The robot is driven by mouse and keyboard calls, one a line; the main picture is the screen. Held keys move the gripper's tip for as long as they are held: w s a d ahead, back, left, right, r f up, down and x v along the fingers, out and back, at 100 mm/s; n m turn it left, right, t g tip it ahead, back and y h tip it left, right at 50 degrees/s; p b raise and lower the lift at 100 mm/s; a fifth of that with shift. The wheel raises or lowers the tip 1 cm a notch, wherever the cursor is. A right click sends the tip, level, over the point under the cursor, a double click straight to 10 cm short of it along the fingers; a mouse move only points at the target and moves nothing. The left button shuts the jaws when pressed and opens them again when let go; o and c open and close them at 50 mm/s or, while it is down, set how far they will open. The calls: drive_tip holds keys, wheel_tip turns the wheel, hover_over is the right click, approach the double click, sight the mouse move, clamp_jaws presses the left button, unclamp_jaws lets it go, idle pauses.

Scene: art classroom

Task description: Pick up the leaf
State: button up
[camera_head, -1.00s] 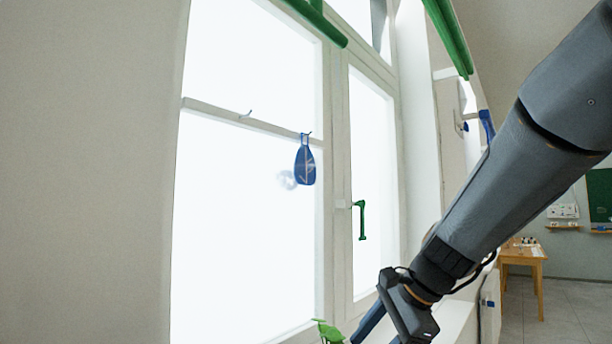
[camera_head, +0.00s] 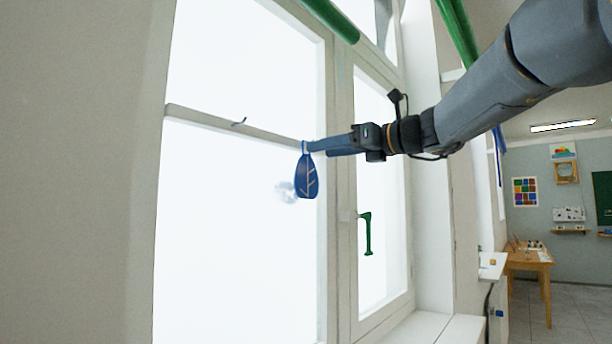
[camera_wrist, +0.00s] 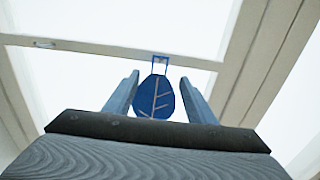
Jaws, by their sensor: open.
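The leaf (camera_head: 307,177) is a flat blue leaf shape with pale veins and a loop at its top. It hangs in front of the window, below the horizontal bar (camera_head: 205,119). My gripper (camera_head: 312,146) is level with the top of the leaf and reaches it from the right. In the wrist view the leaf (camera_wrist: 155,100) shows between the two open fingers of my gripper (camera_wrist: 157,85), with a gap on each side. The hook that holds the loop is mostly hidden by my gripper in the head view.
An empty hook (camera_head: 239,122) sits on the same bar to the left. A green window handle (camera_head: 367,232) is on the right pane. The window sill (camera_head: 425,328) lies below. A wooden table (camera_head: 530,258) with small items stands far right.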

sight(307, 169)
drive_tip(key=p+x, duration=0.1)
drive_tip(key=x, duration=0.3)
drive_tip(key=shift+w+a+p, duration=0.15)
drive_tip(key=shift+a+p, duration=0.15)
drive_tip(key=shift+p, duration=0.05)
drive_tip(key=c, duration=1.2)
drive_tip(key=shift+f, duration=0.1)
clamp_jaws()
